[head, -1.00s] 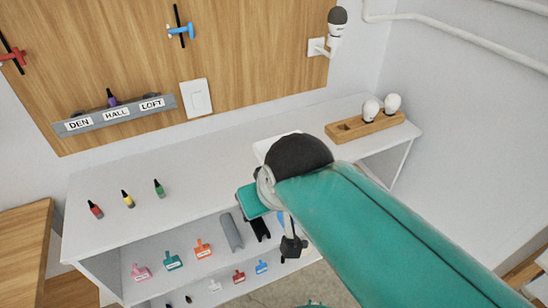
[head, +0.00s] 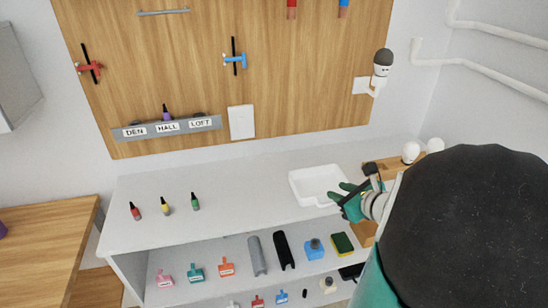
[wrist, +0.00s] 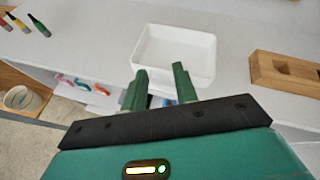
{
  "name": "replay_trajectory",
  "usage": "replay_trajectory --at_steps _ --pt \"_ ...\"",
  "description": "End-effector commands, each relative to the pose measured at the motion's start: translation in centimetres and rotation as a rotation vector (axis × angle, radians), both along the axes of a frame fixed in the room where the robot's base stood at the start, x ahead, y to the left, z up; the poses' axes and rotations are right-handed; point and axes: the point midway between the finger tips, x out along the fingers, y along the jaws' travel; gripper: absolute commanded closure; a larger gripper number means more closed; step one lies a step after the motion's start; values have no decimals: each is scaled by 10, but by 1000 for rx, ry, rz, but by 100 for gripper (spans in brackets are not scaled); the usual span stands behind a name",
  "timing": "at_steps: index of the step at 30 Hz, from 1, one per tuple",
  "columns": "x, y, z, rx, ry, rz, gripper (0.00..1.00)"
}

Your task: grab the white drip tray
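The white drip tray (head: 309,186) is a shallow, empty rectangular tray lying on the white counter, toward its right part. In the wrist view the tray (wrist: 205,60) lies just beyond my fingertips, its near edge close to the counter's front edge. My gripper (head: 346,194) is at the right of the tray in the head view. In the wrist view its two green fingers (wrist: 158,82) are apart with nothing between them. Whether a fingertip touches the tray I cannot tell.
A wooden block with holes (wrist: 285,74) and white bulbs (head: 411,152) stands right of the tray. Small red, yellow and green bottles (head: 166,205) stand at the counter's left. A shelf below holds a sponge (head: 342,244) and several scrapers. The counter's middle (head: 240,195) is clear.

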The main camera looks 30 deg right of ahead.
Motion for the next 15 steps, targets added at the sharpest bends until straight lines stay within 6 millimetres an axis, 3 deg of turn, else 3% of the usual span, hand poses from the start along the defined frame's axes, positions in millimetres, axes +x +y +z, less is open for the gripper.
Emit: replay_trajectory --at_steps 1,3,7,11,15 --pt "-13 -27 -7 68 -23 -117 71" --pt "-27 -53 -13 138 -55 -238 71" --pt "-39 -77 -19 197 -87 -346 71" --pt "-26 -83 -26 204 -89 -357 71" --pt "-1 -90 -37 202 -89 -353 71"
